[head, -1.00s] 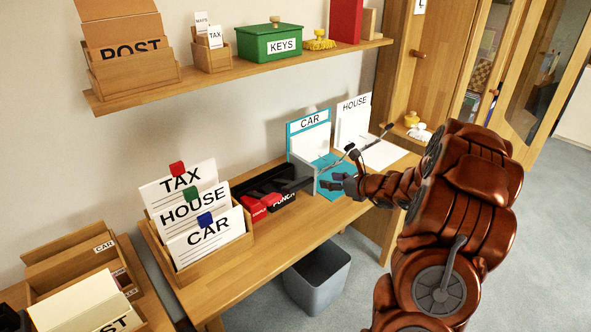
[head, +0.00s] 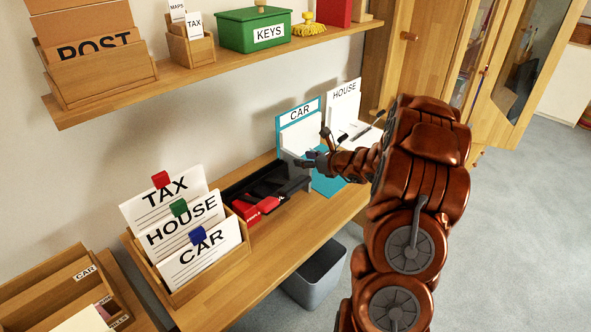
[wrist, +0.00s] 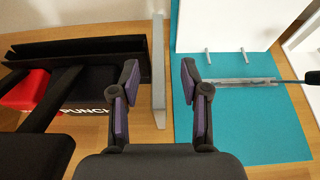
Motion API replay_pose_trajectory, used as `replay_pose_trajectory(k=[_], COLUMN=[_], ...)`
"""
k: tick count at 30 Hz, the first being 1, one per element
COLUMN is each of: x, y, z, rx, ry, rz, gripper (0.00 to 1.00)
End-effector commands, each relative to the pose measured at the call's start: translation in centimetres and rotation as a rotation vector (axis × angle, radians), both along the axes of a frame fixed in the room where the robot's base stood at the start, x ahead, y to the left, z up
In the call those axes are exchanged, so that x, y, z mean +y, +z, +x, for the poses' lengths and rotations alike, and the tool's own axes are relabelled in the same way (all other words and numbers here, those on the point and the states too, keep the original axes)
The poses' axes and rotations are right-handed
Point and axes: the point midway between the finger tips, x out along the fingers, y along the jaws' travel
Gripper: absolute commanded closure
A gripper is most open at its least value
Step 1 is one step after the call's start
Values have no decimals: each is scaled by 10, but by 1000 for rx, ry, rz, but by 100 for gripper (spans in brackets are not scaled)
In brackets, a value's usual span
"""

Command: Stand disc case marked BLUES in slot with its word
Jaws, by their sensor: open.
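No disc case and no slot marked BLUES can be made out in either view. My gripper (head: 313,159) is over the desk in front of the teal CAR stand (head: 297,113). The teal base of the CAR stand (wrist: 250,125) is to the right, and a black tray (wrist: 75,50) is to the left.
A file box (head: 190,270) with TAX, HOUSE and CAR cards stands left on the desk. The HOUSE stand (head: 343,102) is at the back. The wall shelf (head: 110,112) holds boxes. A grey bin (head: 315,275) is below.

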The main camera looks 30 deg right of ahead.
Motion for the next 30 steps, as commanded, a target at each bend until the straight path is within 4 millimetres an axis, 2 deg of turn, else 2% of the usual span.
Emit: replay_pose_trajectory(k=[12,23,30], x=[10,10,10], y=[-13,-16,-16], z=[37,43,43], rx=[3,0,0], ry=[0,-3,-3], rz=[1,1,1], gripper=[54,54,77])
